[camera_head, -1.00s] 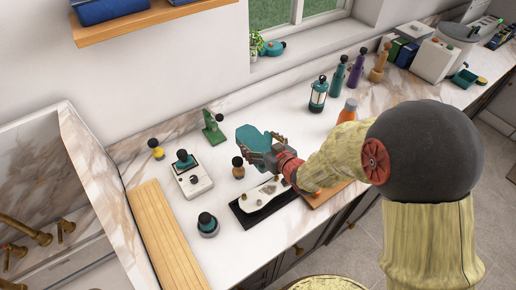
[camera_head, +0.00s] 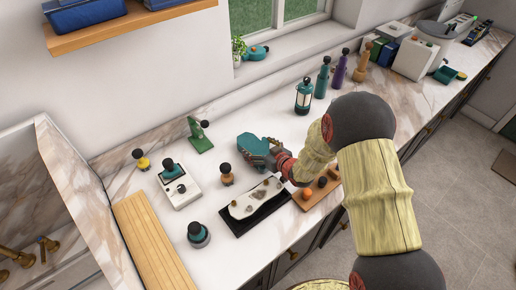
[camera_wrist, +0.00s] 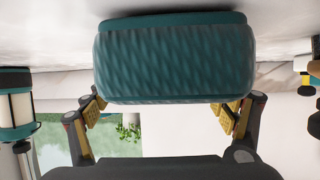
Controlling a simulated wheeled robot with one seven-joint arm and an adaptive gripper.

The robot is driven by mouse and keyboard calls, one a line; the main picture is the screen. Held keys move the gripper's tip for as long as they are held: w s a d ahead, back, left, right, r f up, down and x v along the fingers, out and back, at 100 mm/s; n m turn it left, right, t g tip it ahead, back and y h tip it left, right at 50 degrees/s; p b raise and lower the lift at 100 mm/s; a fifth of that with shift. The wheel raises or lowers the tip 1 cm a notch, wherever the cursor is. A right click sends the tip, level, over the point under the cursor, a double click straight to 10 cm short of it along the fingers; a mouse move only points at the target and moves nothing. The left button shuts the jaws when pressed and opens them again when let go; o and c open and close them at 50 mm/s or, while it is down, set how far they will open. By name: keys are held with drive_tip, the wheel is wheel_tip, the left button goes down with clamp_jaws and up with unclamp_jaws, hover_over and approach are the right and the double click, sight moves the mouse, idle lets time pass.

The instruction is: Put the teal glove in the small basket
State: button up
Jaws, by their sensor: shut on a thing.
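The teal glove (camera_head: 252,146) is held in my gripper (camera_head: 272,153) above the counter, near its middle. In the wrist view the glove (camera_wrist: 175,62) is a wide teal, quilted shape with a darker band along one edge. My gripper's fingers (camera_wrist: 168,106) close on its two sides. Two blue baskets sit on the wooden wall shelf at the top left, a larger one (camera_head: 82,13) and one cut off by the frame edge (camera_head: 160,3). I cannot tell for certain which one is the small basket, and their insides are hidden.
Below my gripper are a black tray (camera_head: 237,226) with a white plate and a wooden board (camera_head: 312,200). A green stand (camera_head: 199,138), a teal lantern (camera_head: 303,97) and several bottles stand behind. A wooden slatted board (camera_head: 150,240) lies at left.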

drive_tip(key=shift+f, duration=0.2)
drive_tip(key=o, duration=1.1)
